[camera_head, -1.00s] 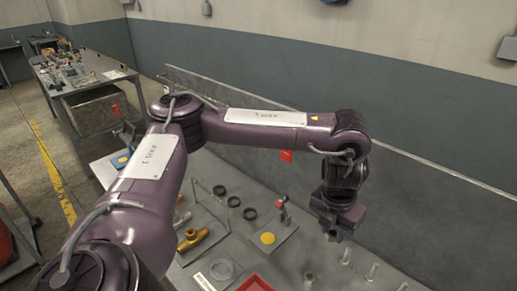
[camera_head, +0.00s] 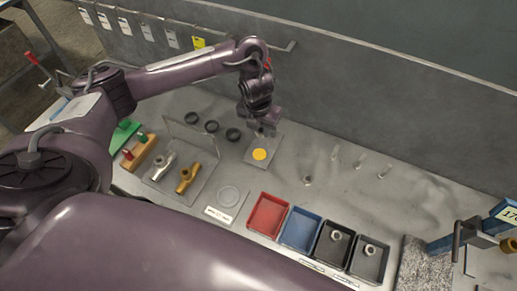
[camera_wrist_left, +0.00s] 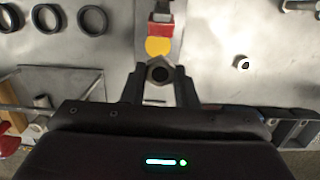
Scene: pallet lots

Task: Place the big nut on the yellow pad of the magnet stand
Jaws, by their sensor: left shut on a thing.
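My left gripper (camera_head: 264,132) is over the back part of the magnet stand's grey plate (camera_head: 253,166), close to the yellow pad (camera_head: 260,154). In the left wrist view my left gripper (camera_wrist_left: 160,84) is shut on the big nut (camera_wrist_left: 159,73), a grey metal hex ring held between the fingertips. There the yellow pad (camera_wrist_left: 158,46) shows just beyond the nut, partly covered by it, with the stand's red part (camera_wrist_left: 161,29) behind. The nut's height above the plate is hard to tell. The nut is not clear in the head view. My right gripper is out of view.
Several black rings (camera_head: 233,134) lie left of the stand. A clear-walled fixture with a brass fitting (camera_head: 187,178) is further left. A red bin (camera_head: 268,215), a blue bin (camera_head: 301,230) and black bins line the front. Upright pegs (camera_head: 358,161) stand to the right.

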